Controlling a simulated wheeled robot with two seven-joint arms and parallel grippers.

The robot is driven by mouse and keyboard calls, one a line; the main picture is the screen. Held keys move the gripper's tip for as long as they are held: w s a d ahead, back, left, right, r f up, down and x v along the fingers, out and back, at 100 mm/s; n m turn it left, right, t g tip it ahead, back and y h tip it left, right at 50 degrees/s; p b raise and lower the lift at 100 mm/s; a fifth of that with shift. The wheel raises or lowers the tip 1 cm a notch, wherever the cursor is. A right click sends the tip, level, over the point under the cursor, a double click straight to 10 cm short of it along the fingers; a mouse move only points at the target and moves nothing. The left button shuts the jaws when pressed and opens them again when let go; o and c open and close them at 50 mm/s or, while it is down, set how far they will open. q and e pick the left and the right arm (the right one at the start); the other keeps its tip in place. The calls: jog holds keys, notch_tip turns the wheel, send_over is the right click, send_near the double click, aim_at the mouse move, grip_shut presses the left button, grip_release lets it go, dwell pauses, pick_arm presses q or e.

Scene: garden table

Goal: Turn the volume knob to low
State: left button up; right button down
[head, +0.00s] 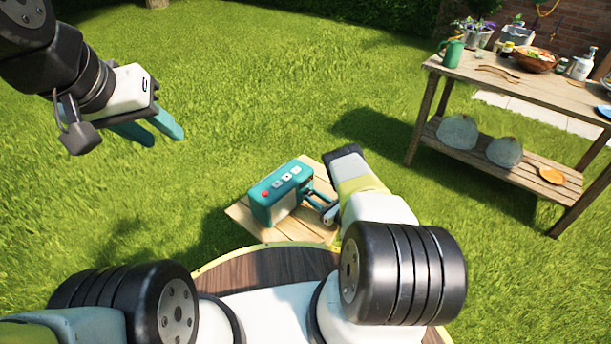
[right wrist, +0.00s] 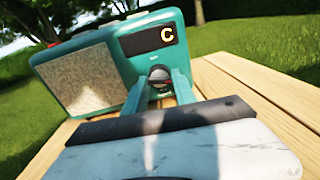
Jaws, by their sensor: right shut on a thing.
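A teal radio (head: 280,192) stands on a small wooden table (head: 244,216) in the head view. It has a red button and several pale buttons on top. In the right wrist view the radio (right wrist: 125,62) shows a speaker grille and a dark display with a yellow "C". A dark round knob (right wrist: 160,76) sits below the display. My right gripper (right wrist: 161,88) is shut on the knob, one teal finger on each side. The knob's pointer and any scale cannot be made out. My left gripper (head: 163,138) is open and empty, over the grass at the upper left.
Open lawn surrounds the small table.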

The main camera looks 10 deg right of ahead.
jog(key=shift+a+f+n, duration=0.15)
jog(key=shift+n, duration=1.45)
jog(key=c, duration=1)
grip_release()
jog(key=shift+c, duration=0.2)
